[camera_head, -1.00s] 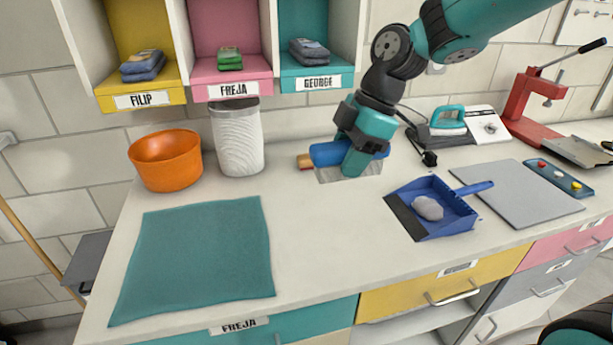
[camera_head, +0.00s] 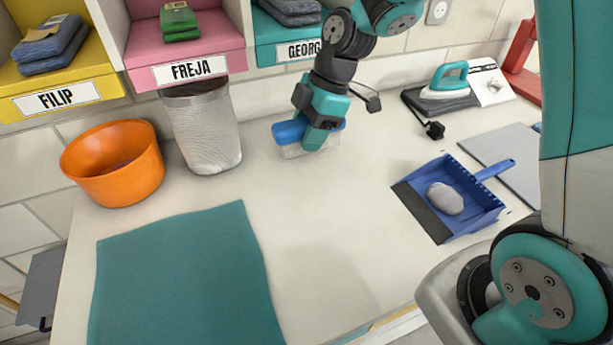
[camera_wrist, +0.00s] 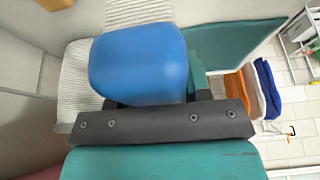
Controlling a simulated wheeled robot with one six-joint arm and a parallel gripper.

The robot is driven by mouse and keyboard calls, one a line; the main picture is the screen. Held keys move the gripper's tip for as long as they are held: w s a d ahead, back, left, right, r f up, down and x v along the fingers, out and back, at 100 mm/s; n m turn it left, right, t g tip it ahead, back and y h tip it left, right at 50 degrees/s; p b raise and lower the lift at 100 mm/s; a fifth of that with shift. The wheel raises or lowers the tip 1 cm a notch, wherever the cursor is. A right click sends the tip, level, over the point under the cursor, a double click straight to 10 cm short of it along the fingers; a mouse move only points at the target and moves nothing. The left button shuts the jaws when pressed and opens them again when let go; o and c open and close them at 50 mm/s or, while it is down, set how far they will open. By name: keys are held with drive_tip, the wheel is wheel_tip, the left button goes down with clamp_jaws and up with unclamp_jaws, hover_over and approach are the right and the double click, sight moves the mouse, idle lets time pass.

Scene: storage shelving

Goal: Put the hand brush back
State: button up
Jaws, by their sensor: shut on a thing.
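The hand brush (camera_head: 290,131) has a blue body with pale bristles beneath. My gripper (camera_head: 313,146) is shut on it from above, near the back of the countertop, right of the mesh bin. The bristles are at or just above the counter; I cannot tell if they touch. In the wrist view the brush's blue body (camera_wrist: 140,62) fills the middle, in front of my gripper (camera_wrist: 155,102), and hides much of the jaws. The blue dustpan (camera_head: 483,206) lies on the counter to the right, with a grey lump (camera_head: 445,198) in it.
An orange bowl (camera_head: 112,165) and the mesh bin (camera_head: 207,130) stand left of the brush. A teal cloth (camera_head: 185,280) lies at front left. Labelled cubbies (camera_head: 185,70) hang above. An iron (camera_head: 446,82) and grey board (camera_head: 505,160) are right. The middle counter is clear.

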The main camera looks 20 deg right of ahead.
sight(301, 193)
wheel_tip(301, 193, down, 12)
drive_tip(key=shift+f+p, duration=0.25)
drive_tip(key=shift+p, duration=0.25)
drive_tip(key=shift+f, duration=0.15)
drive_tip(key=o, duration=1)
drive_tip(key=shift+c, duration=0.2)
drive_tip(key=b+v, duration=0.1)
drive_tip(key=v, duration=1.1)
drive_tip(key=shift+a+b, duration=0.15)
drive_tip(key=shift+b, duration=0.25)
drive_tip(key=s+a+r+m, duration=0.4)
drive_tip(key=s+r+m, duration=0.1)
drive_tip(key=s, duration=0.5)
drive_tip(key=s+a+r+m, duration=0.4)
drive_tip(key=s+r+m, duration=0.2)
drive_tip(key=s, duration=0.5)
drive_tip(key=shift+a+r, duration=0.2)
